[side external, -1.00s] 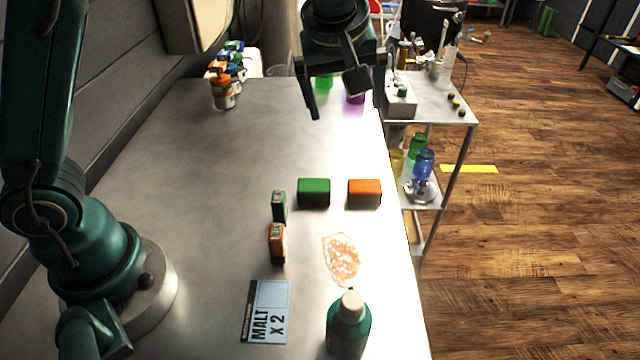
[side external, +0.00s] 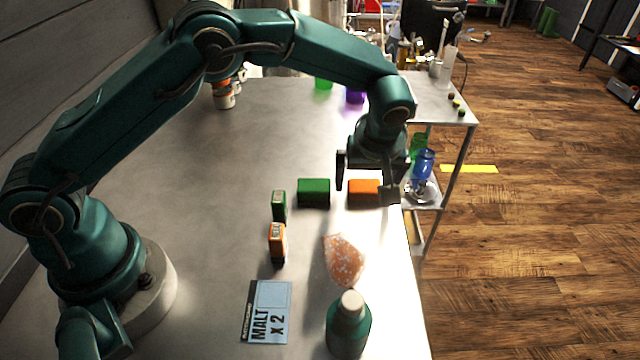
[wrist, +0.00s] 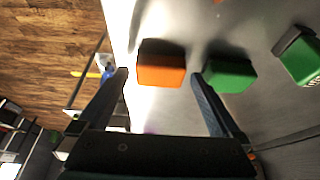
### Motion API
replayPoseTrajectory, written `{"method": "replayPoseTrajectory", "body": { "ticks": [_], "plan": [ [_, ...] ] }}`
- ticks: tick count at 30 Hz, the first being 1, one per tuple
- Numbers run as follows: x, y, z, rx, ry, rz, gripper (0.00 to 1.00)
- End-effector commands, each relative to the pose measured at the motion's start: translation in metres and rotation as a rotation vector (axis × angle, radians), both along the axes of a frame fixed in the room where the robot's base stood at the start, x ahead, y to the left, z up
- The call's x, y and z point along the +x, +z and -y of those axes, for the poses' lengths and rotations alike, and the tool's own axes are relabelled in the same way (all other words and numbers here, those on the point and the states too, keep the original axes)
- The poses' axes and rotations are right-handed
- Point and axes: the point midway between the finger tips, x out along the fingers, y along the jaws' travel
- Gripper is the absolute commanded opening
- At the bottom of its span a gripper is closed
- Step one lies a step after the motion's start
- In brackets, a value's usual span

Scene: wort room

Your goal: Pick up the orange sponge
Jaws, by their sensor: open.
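The orange sponge (side external: 363,193) is a small block lying on the metal table (side external: 180,180) near its right edge. In the wrist view the orange sponge (wrist: 161,70) lies ahead of my fingers, between their lines. My gripper (side external: 366,190) is open and empty above the sponge, one finger on each side of it in the side view. In the wrist view my gripper (wrist: 160,78) has its fingers spread wide. I cannot tell the exact height of the fingertips over the table.
A green sponge (side external: 314,192) lies just left of the orange one, close to a finger. Green (side external: 279,205) and orange (side external: 277,242) small boxes stand further left. A patterned patch (side external: 345,260), a green bottle (side external: 348,325) and a MALT card (side external: 267,312) are nearer the camera.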

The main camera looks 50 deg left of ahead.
Motion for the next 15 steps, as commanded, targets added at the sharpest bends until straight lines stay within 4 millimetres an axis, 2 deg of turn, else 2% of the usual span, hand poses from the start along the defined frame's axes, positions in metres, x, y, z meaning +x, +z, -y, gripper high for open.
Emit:
{"method": "replayPoseTrajectory", "body": {
  "ticks": [6, 8, 12, 13, 15],
  "plan": [
    [0.0001, -0.0007, -0.0004, 0.0, 0.0, 0.0, 1.0],
    [0.0001, -0.0007, -0.0004, 0.0, 0.0, 0.0, 0.81],
    [0.0, -0.0006, -0.0003, 0.0, 0.0, 0.0, 0.27],
    [0.0, -0.0006, -0.0003, 0.0, 0.0, 0.0, 0.21],
    [0.0002, -0.0005, -0.0003, 0.0, 0.0, 0.0, 0.21]
  ]
}}
